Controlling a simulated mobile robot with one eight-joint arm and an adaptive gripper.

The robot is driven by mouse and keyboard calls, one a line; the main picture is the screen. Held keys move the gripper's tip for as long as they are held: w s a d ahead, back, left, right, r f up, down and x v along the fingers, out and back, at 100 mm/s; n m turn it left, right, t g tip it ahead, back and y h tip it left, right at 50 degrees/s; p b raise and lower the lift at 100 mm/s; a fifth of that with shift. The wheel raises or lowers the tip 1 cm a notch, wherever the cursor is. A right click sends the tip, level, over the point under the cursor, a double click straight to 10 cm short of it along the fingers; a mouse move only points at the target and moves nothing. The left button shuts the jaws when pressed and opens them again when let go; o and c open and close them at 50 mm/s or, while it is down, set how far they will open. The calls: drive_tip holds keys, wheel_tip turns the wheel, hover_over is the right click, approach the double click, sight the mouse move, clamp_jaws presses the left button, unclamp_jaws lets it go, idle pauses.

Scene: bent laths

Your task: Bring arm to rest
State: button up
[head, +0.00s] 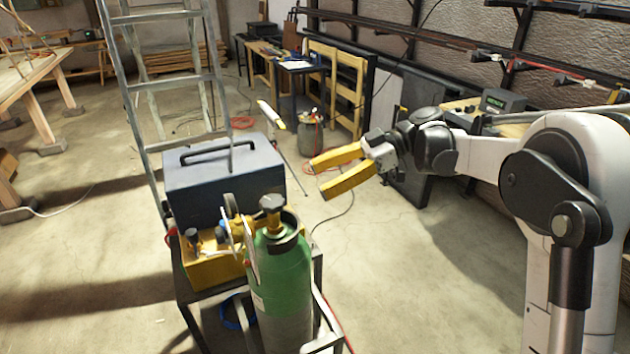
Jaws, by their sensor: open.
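My gripper (318,176) has two yellow fingers, spread apart with nothing between them. It is held in the air at the middle of the head view, pointing left. My white and dark grey arm reaches in from the right and is bent, with the gripper at its left end. The fingers appear to the right of a dark blue-grey toolbox (215,190); the exact gap in depth is hard to tell.
A green gas cylinder (281,285) and a yellow device (207,268) stand on or by a small cart in front. A metal ladder (143,95) stands behind the toolbox. A wooden table (42,68) is at far left. Floor (420,275) below the arm is clear.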

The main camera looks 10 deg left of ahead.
drive_tip(key=s+d+f+m+t+h, duration=0.3)
drive_tip(key=s+d+m+t+h, duration=0.2)
drive_tip(key=s+d+m, duration=0.5)
drive_tip(key=s+d+f+m+t+h, duration=0.4)
drive_tip(key=s+d+m+t+h, duration=0.2)
drive_tip(key=s+d+m, duration=0.5)
drive_tip(key=s+d+h, duration=0.1)
drive_tip(key=s+d, duration=0.1)
drive_tip(key=shift+s+d+f+h, duration=0.15)
drive_tip(key=shift+d+f+h, duration=0.05)
drive_tip(key=shift+d+h, duration=0.2)
